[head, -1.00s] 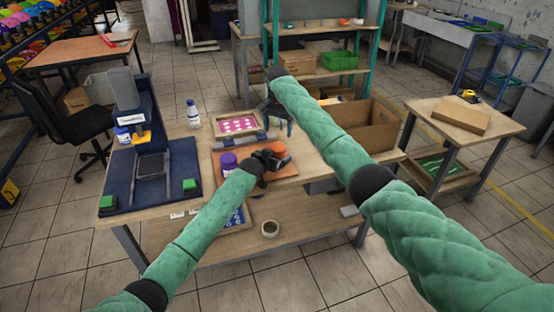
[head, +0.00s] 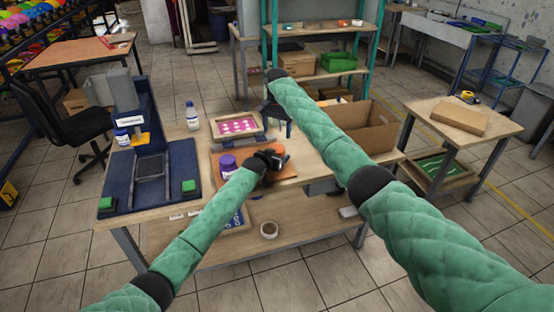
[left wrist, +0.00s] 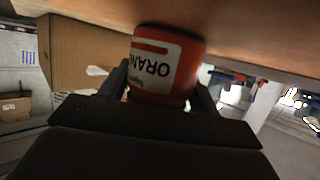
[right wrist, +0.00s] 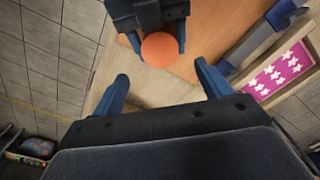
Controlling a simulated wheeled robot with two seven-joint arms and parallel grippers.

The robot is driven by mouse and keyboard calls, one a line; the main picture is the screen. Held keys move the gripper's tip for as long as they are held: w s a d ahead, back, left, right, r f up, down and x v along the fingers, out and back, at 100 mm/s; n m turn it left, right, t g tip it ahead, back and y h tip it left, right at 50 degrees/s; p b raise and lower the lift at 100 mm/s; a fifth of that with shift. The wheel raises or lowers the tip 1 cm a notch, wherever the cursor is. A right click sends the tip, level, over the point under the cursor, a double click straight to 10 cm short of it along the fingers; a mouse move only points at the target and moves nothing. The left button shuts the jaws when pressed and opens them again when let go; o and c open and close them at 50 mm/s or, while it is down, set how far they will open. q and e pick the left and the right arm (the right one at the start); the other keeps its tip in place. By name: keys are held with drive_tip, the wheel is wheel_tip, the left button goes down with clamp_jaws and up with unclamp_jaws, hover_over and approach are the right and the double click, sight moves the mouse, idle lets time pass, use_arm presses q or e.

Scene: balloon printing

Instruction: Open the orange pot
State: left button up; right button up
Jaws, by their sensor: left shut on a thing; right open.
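The orange pot (left wrist: 165,65) is an orange jar with a white label reading "ORAN", seen in the left wrist view between my left gripper's fingers. My left gripper (head: 275,156) is shut on it, low over the orange-brown board on the workbench. In the right wrist view the pot's round orange top (right wrist: 160,49) shows, with the left gripper's fingers on both sides. My right gripper (right wrist: 160,85) is open and empty, above and to one side of the pot, its fingers apart from it. In the head view the arm and gripper hide most of the pot.
A purple pot (head: 227,164) stands on the board left of my left gripper. A framed pink screen (head: 238,124) lies behind it. A blue printing press (head: 150,175) stands left, a white bottle (head: 192,116) behind. A cardboard box (head: 368,122) is at the right end of the bench.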

sight(277, 148)
drive_tip(key=shift+f, duration=0.1)
drive_tip(key=shift+f, duration=3.9)
drive_tip(key=shift+c, duration=0.5)
drive_tip(key=c, duration=0.9)
drive_tip(key=shift+n, duration=1.6)
drive_tip(key=o, duration=1.1)
